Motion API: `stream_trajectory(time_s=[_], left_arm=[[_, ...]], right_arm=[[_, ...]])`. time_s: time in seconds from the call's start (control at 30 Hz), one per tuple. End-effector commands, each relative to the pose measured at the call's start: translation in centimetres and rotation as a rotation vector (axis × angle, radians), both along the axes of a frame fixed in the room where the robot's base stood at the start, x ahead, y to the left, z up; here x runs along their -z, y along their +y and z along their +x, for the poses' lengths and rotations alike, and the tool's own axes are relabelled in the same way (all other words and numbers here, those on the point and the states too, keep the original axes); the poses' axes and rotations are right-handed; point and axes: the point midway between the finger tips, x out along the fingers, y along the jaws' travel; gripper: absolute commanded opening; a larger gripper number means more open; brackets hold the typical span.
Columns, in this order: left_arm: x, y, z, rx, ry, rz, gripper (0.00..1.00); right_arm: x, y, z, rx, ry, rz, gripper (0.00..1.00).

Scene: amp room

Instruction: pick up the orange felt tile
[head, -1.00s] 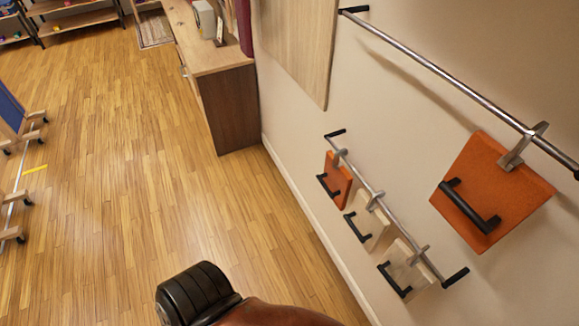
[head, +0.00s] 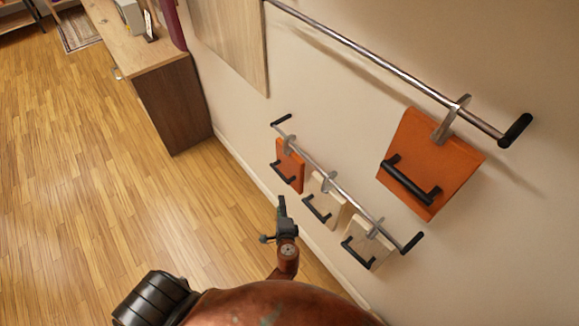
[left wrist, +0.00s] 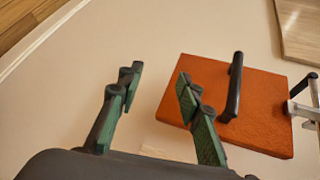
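Two orange tiles hang on the wall in the head view: a small one (head: 290,158) at the left end of the lower rail and a larger-looking one (head: 437,150) on the upper rail. Each has a black bar handle and a grey hook; I cannot tell which is felt. My left gripper (head: 283,213) is below the small orange tile, apart from it. In the left wrist view the gripper (left wrist: 158,82) is open and empty, fingers spread. An orange tile (left wrist: 262,110), seemingly the small one, lies to its right, partly hidden by a finger. My right gripper is not in view.
Two pale tiles (head: 325,198) (head: 367,243) hang right of the small orange tile on the lower rail (head: 340,180). The upper rail (head: 370,62) runs above. A wooden board (head: 232,45) is on the wall. A wooden desk (head: 160,95) stands at the wall; the floor is clear.

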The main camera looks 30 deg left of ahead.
Motion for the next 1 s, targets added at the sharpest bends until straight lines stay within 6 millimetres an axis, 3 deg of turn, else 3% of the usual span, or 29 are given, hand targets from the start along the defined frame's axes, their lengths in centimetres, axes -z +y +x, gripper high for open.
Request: stream_trajectory(time_s=[0.03,0.1,0.2,0.27,0.8,1.0], left_arm=[[-3.6,0.0,0.8,-0.008,-0.047,0.057,0.33],[-7.1,0.1,1.4,-0.018,-0.092,0.121,0.33],[-10.2,0.1,1.8,-0.031,-0.132,0.178,0.33],[-11.1,0.2,2.0,-0.034,-0.144,0.195,0.33],[-9.3,3.8,7.2,-0.018,-0.138,0.202,0.33],[-9.2,4.5,8.1,-0.019,-0.137,0.201,0.33]], right_arm=[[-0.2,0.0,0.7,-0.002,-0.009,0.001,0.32],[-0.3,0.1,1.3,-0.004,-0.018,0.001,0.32],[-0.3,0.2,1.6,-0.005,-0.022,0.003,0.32],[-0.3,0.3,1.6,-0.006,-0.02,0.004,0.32],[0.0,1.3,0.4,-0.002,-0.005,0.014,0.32],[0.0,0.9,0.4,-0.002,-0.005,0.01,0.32]])
